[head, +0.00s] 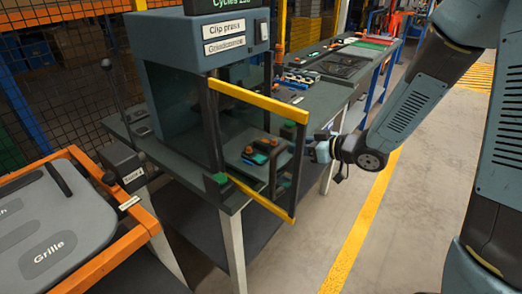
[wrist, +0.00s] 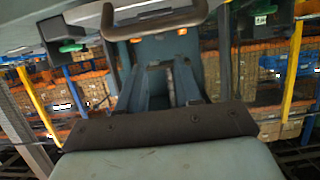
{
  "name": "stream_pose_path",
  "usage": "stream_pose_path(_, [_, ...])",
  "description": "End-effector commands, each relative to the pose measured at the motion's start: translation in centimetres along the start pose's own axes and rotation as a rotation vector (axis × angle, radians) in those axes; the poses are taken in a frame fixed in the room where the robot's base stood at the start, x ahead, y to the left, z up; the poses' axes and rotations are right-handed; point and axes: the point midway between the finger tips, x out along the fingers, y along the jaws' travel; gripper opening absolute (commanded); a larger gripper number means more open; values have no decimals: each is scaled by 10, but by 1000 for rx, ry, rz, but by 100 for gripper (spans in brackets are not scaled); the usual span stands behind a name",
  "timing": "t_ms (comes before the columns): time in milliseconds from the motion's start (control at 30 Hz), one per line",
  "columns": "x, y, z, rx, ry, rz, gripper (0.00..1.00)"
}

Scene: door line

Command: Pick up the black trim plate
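A flat black piece (head: 342,66) lies on the long bench in the head view. It may be the black trim plate, but it is too small to be sure. My gripper (head: 314,151) is beside the outer edge of the clip press door (head: 258,103), well in front of that piece. In the wrist view, the fingers of my gripper (wrist: 160,88) stand apart with nothing seen between them. A dark curved bar (wrist: 155,31), which looks like a door handle, crosses just beyond the fingertips. Whether they touch it is unclear.
The clip press (head: 185,95) stands on a dark bench, its yellow-edged door jutting out. Red and green mats (head: 374,43) lie farther along. An orange-framed rack with a grey "Grille" panel (head: 50,235) is at left. The floor at right has a yellow line (head: 357,235).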

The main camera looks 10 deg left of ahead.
Motion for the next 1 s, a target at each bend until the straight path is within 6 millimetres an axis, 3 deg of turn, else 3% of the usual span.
stream_pose_path(300, [54, 0, 1, -1, -2, -1, 34])
stream_pose_path(667, [74, 0, 1, 0, -3, 2, 34])
stream_pose_path(1000, [115, 0, 1, -2, -3, 1, 34])
